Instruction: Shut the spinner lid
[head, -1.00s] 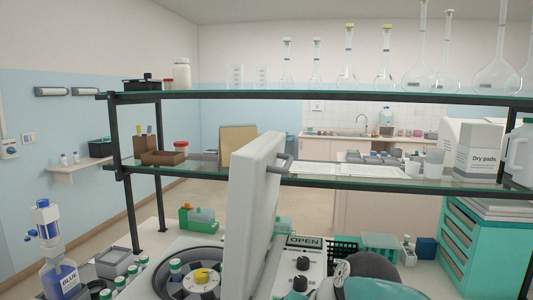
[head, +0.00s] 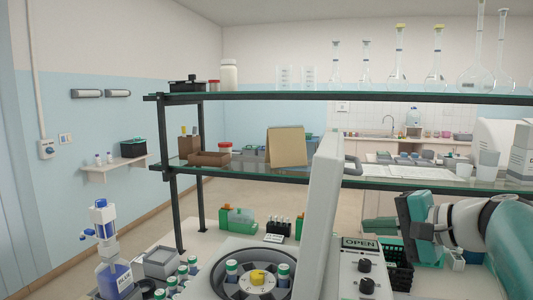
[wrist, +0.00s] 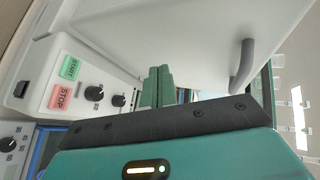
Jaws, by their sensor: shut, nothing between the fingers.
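The spinner lid (head: 322,215) is a thick white slab standing open, nearly upright, at the right side of the spinner's round rotor bowl (head: 222,283). Its grey handle (head: 352,165) sticks out to the right near the top. In the wrist view the lid (wrist: 190,35) fills the top, with the curved handle (wrist: 242,65) to the right of my fingers. My gripper (wrist: 158,86) is shut and empty, its green fingertips close to the lid's outer face; contact cannot be told. In the head view my gripper (head: 407,222) is right of the lid.
The spinner's control panel (head: 365,270) has an OPEN sign and black knobs; START and STOP labels show in the wrist view. A glass shelf (head: 250,165) spans behind the lid. A blue bottle (head: 114,277) and capped tubes stand at left.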

